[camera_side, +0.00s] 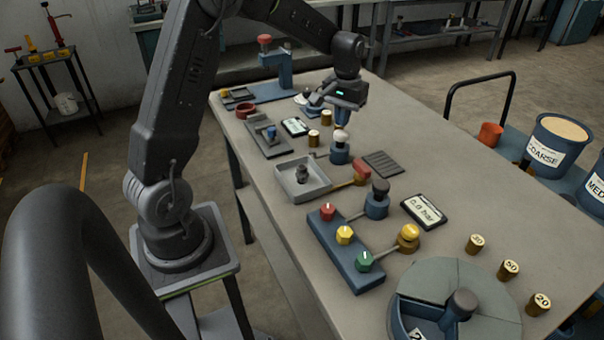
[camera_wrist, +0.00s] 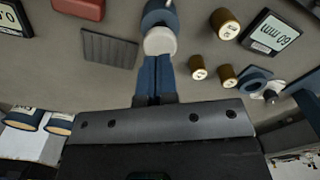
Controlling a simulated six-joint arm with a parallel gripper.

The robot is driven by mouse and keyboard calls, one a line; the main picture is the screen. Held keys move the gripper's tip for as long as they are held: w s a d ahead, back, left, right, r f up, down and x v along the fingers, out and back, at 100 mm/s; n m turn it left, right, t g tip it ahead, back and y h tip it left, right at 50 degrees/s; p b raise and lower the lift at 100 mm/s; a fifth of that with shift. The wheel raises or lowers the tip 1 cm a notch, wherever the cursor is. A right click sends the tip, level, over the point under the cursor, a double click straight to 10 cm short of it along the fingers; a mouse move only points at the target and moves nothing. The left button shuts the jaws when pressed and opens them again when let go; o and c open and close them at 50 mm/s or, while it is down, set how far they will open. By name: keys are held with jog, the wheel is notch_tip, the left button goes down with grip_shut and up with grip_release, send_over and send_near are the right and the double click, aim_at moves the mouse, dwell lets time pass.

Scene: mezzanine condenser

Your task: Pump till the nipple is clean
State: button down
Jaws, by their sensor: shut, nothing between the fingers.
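A blue post with a pale rounded cap (camera_side: 340,137) stands upright near the middle of the table; the cap also shows in the wrist view (camera_wrist: 160,41). My gripper (camera_side: 342,120) is shut and empty, its blue fingers (camera_wrist: 155,66) pointing down at the cap. Whether the fingertips touch the cap or stop just above it, I cannot tell. A small dark fitting (camera_side: 302,173), perhaps the nipple, stands in a shallow grey tray (camera_side: 318,190) in front and to the left. The fitting is too small to tell if it is clean.
A red block (camera_side: 361,173) and a ridged grey plate (camera_side: 383,164) lie close by. In front are a blue box with red, yellow and green knobs (camera_side: 345,250) and a display (camera_side: 424,211). Brass cylinders (camera_side: 326,117) stand beside the post.

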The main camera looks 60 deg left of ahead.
aim_at(341, 133)
jog(key=shift+f, duration=0.2)
jog(key=shift+f, duration=2.05)
jog(key=shift+r, duration=3.3)
